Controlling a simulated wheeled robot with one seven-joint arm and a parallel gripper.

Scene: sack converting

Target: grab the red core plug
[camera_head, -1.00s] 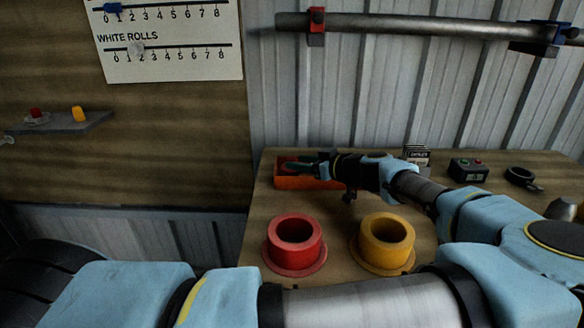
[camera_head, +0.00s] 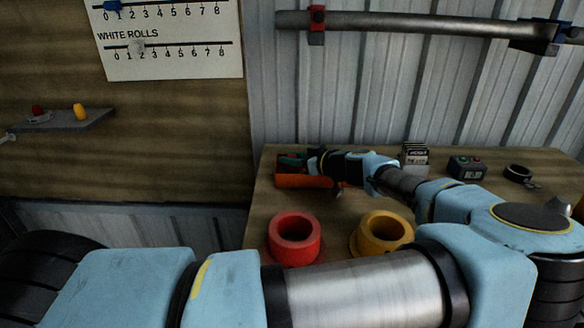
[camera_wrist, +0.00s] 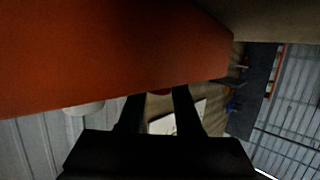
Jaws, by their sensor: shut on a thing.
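My gripper (camera_head: 292,162) reaches left over the orange-red bin (camera_head: 300,181) at the back left of the table. In the wrist view its two dark fingers (camera_wrist: 158,94) are shut on a small dark red piece (camera_wrist: 160,92), which I take to be the red core plug. Most of that piece is hidden behind the bin's orange wall (camera_wrist: 110,50), which fills the top of that view. A larger red flanged ring (camera_head: 294,240) stands on the table, nearer than the bin and apart from my gripper.
A yellow flanged ring (camera_head: 384,233) stands right of the red ring, partly behind my arm. A card holder (camera_head: 414,155), a small control box (camera_head: 467,167) and a black ring (camera_head: 518,173) sit at the back right. A wall shelf (camera_head: 65,121) holds small red and yellow pieces.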

